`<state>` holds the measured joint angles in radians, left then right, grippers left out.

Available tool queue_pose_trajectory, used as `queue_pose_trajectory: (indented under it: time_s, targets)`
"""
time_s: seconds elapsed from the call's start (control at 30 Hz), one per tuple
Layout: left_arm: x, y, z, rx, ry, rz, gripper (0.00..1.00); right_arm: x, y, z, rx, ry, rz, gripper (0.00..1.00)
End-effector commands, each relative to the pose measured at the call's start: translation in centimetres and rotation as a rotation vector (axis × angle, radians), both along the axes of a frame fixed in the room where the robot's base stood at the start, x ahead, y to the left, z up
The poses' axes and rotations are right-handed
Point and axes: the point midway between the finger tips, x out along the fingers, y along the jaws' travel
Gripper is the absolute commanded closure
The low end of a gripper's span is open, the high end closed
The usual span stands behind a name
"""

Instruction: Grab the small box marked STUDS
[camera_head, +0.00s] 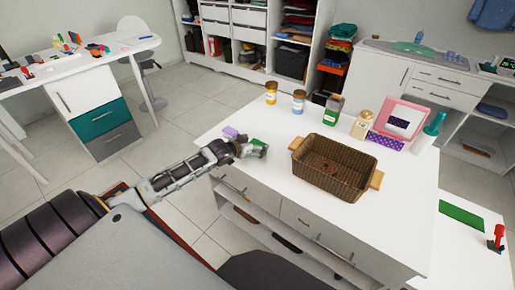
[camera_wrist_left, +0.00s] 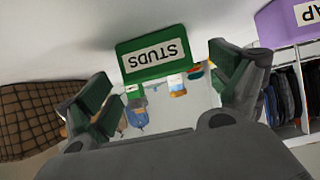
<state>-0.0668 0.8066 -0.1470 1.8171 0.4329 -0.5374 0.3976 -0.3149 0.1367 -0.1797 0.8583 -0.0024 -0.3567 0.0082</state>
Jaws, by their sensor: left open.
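The small green box marked STUDS (camera_wrist_left: 155,54) has a white label and shows upside down in the left wrist view, beyond and between my open fingers. In the head view, a bit of green that looks like this box (camera_head: 257,142) shows at my left gripper (camera_head: 259,150), near the left edge of the white island top. The fingers of my left gripper (camera_wrist_left: 165,95) stand apart on either side of the box; I cannot tell whether they touch it. My right gripper is not in view.
A purple box (camera_head: 230,132) lies just left of the gripper. A wicker basket (camera_head: 335,166) stands to its right on the island (camera_head: 390,215). Jars (camera_head: 299,101), a green bottle (camera_head: 333,109) and a pink frame (camera_head: 402,118) stand along the back.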

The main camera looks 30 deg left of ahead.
Motion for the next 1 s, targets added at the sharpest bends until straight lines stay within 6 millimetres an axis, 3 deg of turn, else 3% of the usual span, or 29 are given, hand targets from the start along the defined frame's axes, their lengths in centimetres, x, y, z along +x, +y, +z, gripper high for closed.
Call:
queue_pose_trajectory:
  time_s: [0.4,0.97,1.0]
  targets:
    - [2.2,-0.2,-1.1,0.001,-0.001,0.0,0.07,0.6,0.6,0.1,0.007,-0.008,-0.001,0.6]
    - [2.3,-0.2,-1.2,0.001,0.0,0.0,0.07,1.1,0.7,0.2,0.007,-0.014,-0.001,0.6]
    - [2.3,-0.2,-1.2,0.001,0.0,0.0,0.13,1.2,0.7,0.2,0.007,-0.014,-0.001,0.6]
